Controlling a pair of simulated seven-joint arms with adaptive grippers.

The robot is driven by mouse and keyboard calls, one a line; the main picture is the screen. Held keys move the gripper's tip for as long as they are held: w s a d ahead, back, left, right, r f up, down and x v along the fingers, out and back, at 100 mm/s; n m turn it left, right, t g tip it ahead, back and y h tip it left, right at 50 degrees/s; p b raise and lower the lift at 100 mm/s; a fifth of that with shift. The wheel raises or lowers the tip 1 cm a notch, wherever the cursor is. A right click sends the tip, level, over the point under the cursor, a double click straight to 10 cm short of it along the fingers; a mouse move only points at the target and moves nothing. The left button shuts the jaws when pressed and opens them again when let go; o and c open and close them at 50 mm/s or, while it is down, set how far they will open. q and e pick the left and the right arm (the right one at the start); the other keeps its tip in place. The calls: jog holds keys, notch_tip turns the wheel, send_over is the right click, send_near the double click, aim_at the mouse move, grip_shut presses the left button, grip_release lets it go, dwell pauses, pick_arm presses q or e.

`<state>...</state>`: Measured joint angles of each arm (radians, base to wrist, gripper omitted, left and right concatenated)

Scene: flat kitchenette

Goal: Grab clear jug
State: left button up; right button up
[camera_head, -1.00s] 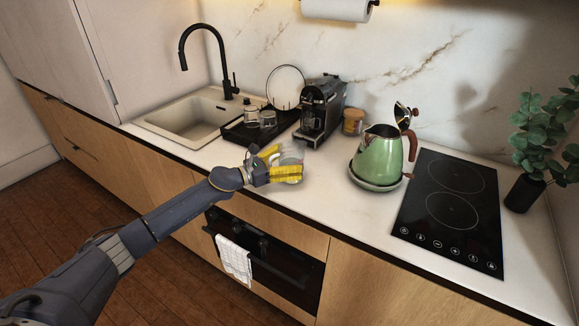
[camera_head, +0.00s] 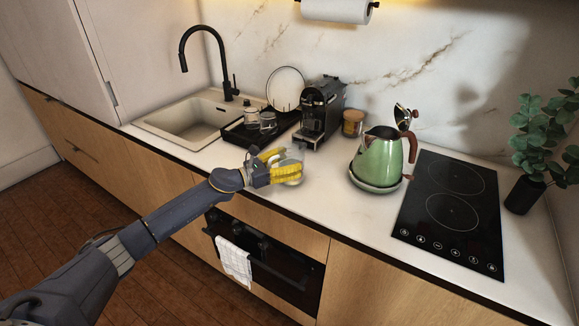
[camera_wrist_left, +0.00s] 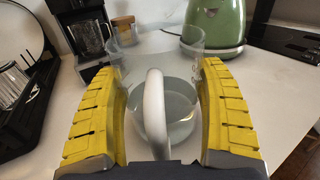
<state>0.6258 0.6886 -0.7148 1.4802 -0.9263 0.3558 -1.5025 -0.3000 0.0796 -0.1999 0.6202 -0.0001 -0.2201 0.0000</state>
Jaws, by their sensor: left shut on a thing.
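The clear jug (camera_wrist_left: 165,85) stands upright on the white counter, with a pale handle facing my left wrist and some clear liquid low inside. In the head view the jug (camera_head: 290,168) is partly hidden behind my yellow fingers. My left gripper (camera_head: 278,166) is shut on the jug. In the left wrist view its two yellow ribbed fingers (camera_wrist_left: 164,105) lie on either side of the jug's body, with the handle between them. My right gripper is not in view.
A green kettle (camera_head: 380,162) stands right of the jug, beside the black hob (camera_head: 452,207). Behind are a coffee machine (camera_head: 318,112), a jar (camera_head: 353,122) and a black tray (camera_head: 240,132) with glasses. The sink (camera_head: 178,122) is at left. The counter's front edge is close.

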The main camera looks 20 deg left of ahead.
pick_arm(q)
jog(key=shift+r, duration=0.2)
notch_tip(320, 180, up, 19)
dwell(1.7)
